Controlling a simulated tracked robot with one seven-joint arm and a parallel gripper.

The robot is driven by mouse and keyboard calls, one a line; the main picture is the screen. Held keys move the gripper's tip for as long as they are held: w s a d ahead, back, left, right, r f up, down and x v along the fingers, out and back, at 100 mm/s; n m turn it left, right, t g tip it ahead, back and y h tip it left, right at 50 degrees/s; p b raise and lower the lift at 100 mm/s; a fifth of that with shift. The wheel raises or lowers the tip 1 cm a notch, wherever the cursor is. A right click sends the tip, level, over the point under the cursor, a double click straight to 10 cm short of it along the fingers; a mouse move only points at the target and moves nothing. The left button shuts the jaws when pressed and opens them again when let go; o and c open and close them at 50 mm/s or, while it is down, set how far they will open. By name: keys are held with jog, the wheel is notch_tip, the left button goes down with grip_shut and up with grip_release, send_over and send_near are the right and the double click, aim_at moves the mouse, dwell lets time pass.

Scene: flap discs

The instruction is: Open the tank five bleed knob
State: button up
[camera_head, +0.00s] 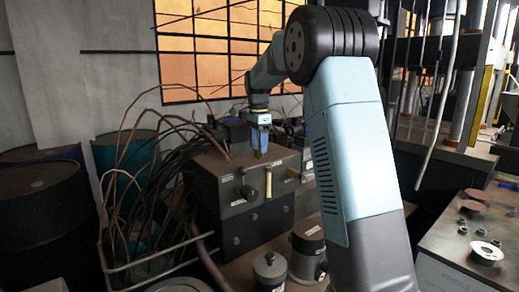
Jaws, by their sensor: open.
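A dark metal box (240,222) stands left of centre, with small pale labels on its front. Its front carries a dark round knob (248,192), a pale upright handle (268,184) and a brass-coloured fitting (292,174). The labels are too small to read, so I cannot tell which part is the tank five bleed knob. My gripper (257,154) points down at the box's top, behind the front fittings. It is open and nothing shows between its fingers. I cannot tell if the fingertips touch the box.
Dark cables (150,172) crowd the box's left side. A grey canister (269,268) and a larger cylinder (308,246) stand in front of it. A blue drum (125,160) is at left. A bench (450,250) with small discs is at right. My arm hides the middle right.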

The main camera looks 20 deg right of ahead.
jog(key=shift+f, duration=1)
jog(key=shift+c, duration=0.3)
jog(key=shift+r, duration=0.1)
jog(key=c, duration=1)
